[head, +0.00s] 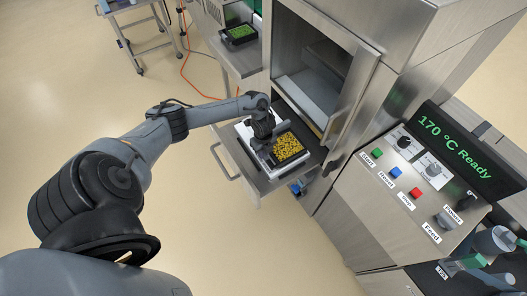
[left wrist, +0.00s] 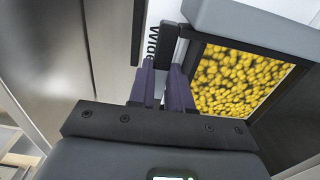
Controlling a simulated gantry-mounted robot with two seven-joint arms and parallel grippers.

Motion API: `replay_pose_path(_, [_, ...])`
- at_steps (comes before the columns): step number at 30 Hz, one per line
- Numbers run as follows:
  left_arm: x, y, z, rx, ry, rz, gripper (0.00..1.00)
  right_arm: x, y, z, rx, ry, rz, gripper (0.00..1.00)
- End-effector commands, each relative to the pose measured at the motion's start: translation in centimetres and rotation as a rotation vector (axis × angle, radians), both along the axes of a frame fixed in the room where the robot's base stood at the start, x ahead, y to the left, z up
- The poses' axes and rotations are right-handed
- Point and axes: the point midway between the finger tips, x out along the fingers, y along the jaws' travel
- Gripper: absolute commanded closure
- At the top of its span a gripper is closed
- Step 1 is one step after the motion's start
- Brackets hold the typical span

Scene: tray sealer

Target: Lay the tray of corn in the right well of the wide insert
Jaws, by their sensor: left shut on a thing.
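The tray of corn (head: 288,147) is a black tray filled with yellow kernels, over the right part of the pale wide insert (head: 243,131) on the drawer in front of the sealer. My left gripper (head: 268,154) is at the tray's left side. In the left wrist view, my left gripper (left wrist: 166,75) is shut on the tray's black rim beside the corn (left wrist: 240,80), close to the insert's white face with the "Wide" label (left wrist: 152,30). I cannot tell whether the tray rests in the well or hangs just above it. The arm hides the insert's left well. My right gripper is not in view.
The sealer's open chamber (head: 318,88) is just behind the drawer. A control panel (head: 410,180) with buttons and a display reading "170 °C Ready" (head: 460,150) is at the right. A black tray of green food (head: 238,34) stands on the bench at the back.

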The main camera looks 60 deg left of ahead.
Motion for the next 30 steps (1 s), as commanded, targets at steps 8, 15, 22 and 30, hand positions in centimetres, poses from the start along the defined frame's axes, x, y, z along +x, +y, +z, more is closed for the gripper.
replay_pose_path(8, [0.07, -0.02, 0.03, -0.001, -0.002, 0.000, 0.78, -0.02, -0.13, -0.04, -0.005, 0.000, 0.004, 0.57])
replay_pose_path(15, [0.04, -0.02, 0.01, 0.000, -0.001, 0.000, 0.52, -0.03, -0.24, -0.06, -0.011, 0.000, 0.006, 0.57])
replay_pose_path(22, [-0.03, -0.02, -0.06, 0.000, 0.001, 0.000, 0.69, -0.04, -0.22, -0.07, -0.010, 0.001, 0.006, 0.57])
replay_pose_path(30, [-0.01, -0.02, -0.01, 0.000, 0.000, 0.000, 0.69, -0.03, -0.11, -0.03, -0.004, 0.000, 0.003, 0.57])
